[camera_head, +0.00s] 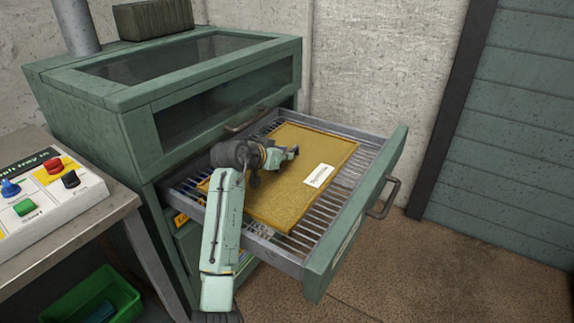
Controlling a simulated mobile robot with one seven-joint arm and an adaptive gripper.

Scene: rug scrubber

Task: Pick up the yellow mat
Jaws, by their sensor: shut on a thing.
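The yellow mat (290,205) is a flat, ribbed-looking rectangle with a white label, in the open wire-bottomed drawer (356,185) of the green cabinet. My arm reaches over the drawer's near side from below. My gripper (292,152) is over the left part of the mat, pointing right. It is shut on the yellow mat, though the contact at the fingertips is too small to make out. My wrist hides part of the mat's left side. The mat looks roughly level, and I cannot tell whether it is clear of the drawer's wires.
The green cabinet (95,140) has a dark window above the drawer. The drawer's front panel (355,225) with a handle stands at the right. A control box (45,200) sits on the bench at left, with a green bin (90,300) below. The floor at right is clear.

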